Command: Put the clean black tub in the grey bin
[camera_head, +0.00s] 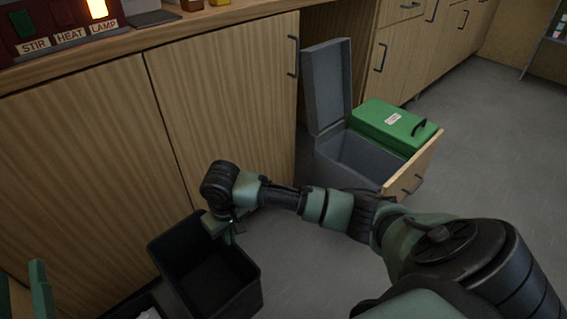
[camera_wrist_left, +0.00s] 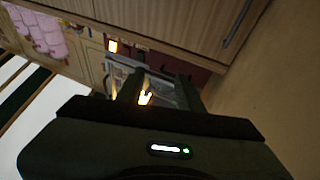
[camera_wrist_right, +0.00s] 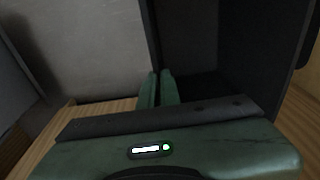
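The black tub (camera_head: 236,295) is an open box, empty as far as I see inside, in front of the cabinet doors. My right gripper (camera_head: 228,232) is at its upper rim. In the right wrist view the fingers (camera_wrist_right: 160,88) are close together with the tub's dark wall (camera_wrist_right: 152,35) between them. I cannot tell whether the tub touches the floor. The grey bin (camera_head: 318,150) stands in a pulled-out drawer to the right, its lid (camera_head: 328,85) raised. My left gripper (camera_wrist_left: 158,90) shows in its wrist view, fingers apart with nothing between them, away from the tub.
A green bin (camera_head: 390,120) with a shut, labelled lid sits beside the grey one. The wooden drawer front (camera_head: 418,165) juts into the room. A dark container (camera_head: 128,309) with something white is cut off at the bottom edge. The floor (camera_head: 480,150) to the right is clear.

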